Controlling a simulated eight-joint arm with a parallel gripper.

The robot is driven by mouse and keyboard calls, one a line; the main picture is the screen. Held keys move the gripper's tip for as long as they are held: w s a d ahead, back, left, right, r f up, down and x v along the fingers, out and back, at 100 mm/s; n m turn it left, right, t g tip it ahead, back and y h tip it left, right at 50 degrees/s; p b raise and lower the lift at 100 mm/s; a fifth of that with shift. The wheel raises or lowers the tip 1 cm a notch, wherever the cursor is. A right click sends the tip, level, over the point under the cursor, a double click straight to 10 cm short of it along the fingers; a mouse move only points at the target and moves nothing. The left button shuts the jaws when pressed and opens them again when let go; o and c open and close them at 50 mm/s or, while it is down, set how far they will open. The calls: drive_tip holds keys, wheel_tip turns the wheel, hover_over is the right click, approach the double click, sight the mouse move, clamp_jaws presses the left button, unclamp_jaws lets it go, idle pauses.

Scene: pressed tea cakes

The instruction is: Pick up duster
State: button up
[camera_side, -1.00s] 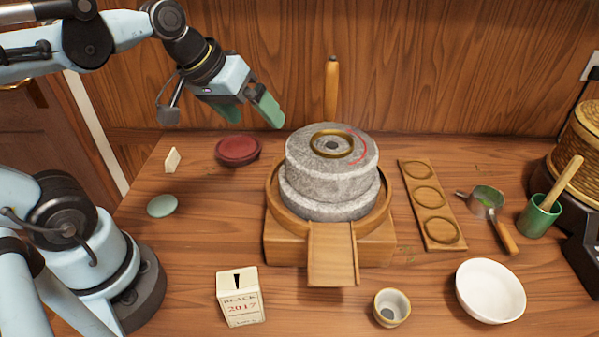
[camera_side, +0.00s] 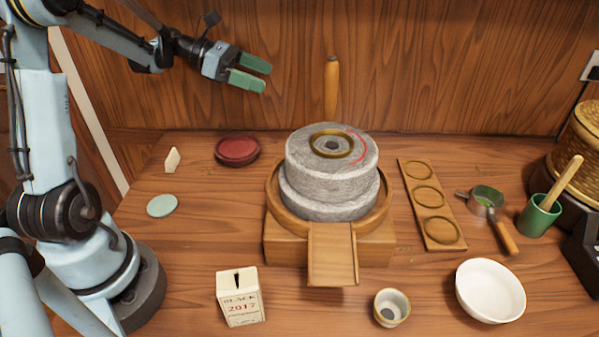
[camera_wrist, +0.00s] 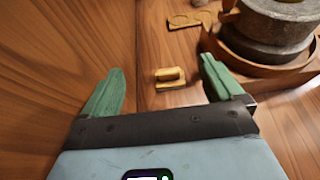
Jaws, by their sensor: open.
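My gripper (camera_side: 255,74) is open and empty, high above the back left of the table in front of the wooden wall, pointing right. Its two green fingers also show in the wrist view (camera_wrist: 160,68). Between them, farther off, a small yellow-brown wooden piece with a raised grip (camera_wrist: 172,76) lies on the table close to the wall. It looks like the duster, but I cannot be sure. I do not make it out in the side view, where the stone mill (camera_side: 330,185) may hide it.
The mill's upright handle (camera_side: 331,90) rises at the back. A dark red round dish (camera_side: 237,151), cream wedge (camera_side: 172,160) and pale green disc (camera_side: 162,206) lie left. A ringed wooden board (camera_side: 421,182), scoop (camera_side: 487,201) and white bowl (camera_side: 490,291) stand right.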

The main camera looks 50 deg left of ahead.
drive_tip(key=f, duration=0.7)
drive_tip(key=d+f, duration=0.1)
drive_tip(key=f, duration=0.2)
drive_tip(key=shift+w+f, duration=0.2)
drive_tip(key=shift+f, duration=0.2)
drive_tip(key=x, duration=1.1)
drive_tip(key=shift+w+d+f, duration=0.1)
drive_tip(key=shift+d, duration=0.05)
drive_tip(key=c, duration=1.1)
